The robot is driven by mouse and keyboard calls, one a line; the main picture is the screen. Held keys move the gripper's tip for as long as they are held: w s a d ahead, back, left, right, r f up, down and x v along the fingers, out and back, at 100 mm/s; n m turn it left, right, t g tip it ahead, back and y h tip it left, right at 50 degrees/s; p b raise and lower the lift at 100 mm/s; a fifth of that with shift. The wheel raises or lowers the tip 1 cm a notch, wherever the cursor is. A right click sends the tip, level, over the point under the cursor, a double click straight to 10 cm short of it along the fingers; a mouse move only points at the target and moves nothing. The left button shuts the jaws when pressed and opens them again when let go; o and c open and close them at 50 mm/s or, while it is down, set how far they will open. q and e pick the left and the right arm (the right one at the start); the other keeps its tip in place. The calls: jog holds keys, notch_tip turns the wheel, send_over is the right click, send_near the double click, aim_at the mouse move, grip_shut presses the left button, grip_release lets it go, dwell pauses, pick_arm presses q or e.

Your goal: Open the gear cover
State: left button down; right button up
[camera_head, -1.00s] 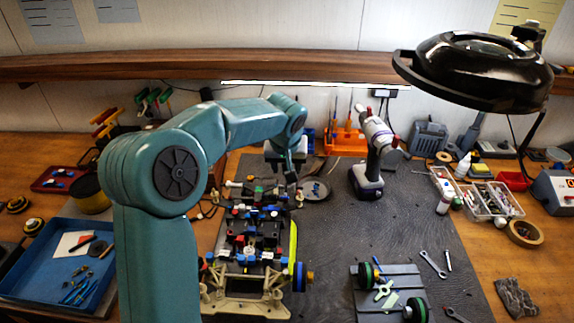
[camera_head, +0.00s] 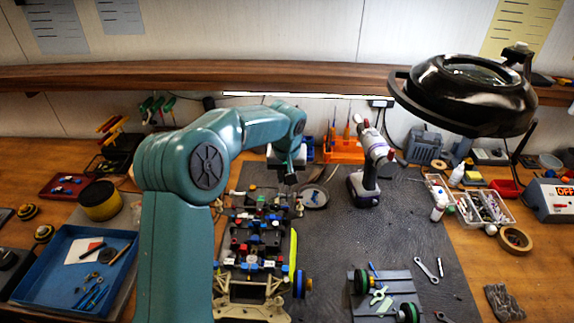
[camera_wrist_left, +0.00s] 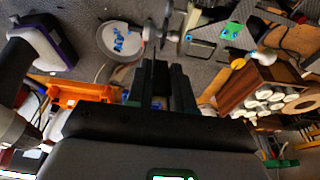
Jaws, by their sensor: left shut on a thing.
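The RC racecar chassis (camera_head: 255,262) lies on the dark mat, with its far end under my left arm. My left gripper (camera_head: 289,180) is at the far end of the car, pointing down. It also shows in the left wrist view (camera_wrist_left: 160,68), with its dark fingers close together. It is shut on a small part at the car's end. That part is mostly hidden by the fingers, and I cannot make out the gear cover's outline. My right gripper is not in view.
A power drill (camera_head: 368,165) stands right of the gripper, near a round dish (camera_head: 313,196). A grey stand with wheels (camera_head: 385,297) lies at front right. A black magnifier lamp (camera_head: 470,95) hangs at upper right. The mat between drill and stand is clear.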

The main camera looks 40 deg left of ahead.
pick_arm(q)
jog(key=p, duration=0.1)
jog(key=r+g+h+p, duration=0.1)
jog(key=shift+w+a+p, duration=0.25)
jog(key=shift+a+p, duration=0.05)
jog(key=shift+p, duration=0.05)
jog(key=shift+w+a+f+g+h, duration=0.3)
jog(key=shift+f+g+h, duration=0.1)
jog(key=shift+g+h, duration=0.4)
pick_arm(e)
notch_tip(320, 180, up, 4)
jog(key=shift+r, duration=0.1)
pick_arm(q)
jog(key=c, duration=1)
grip_release()
jog(key=shift+d, duration=0.1)
jog(key=shift+r, duration=0.15)
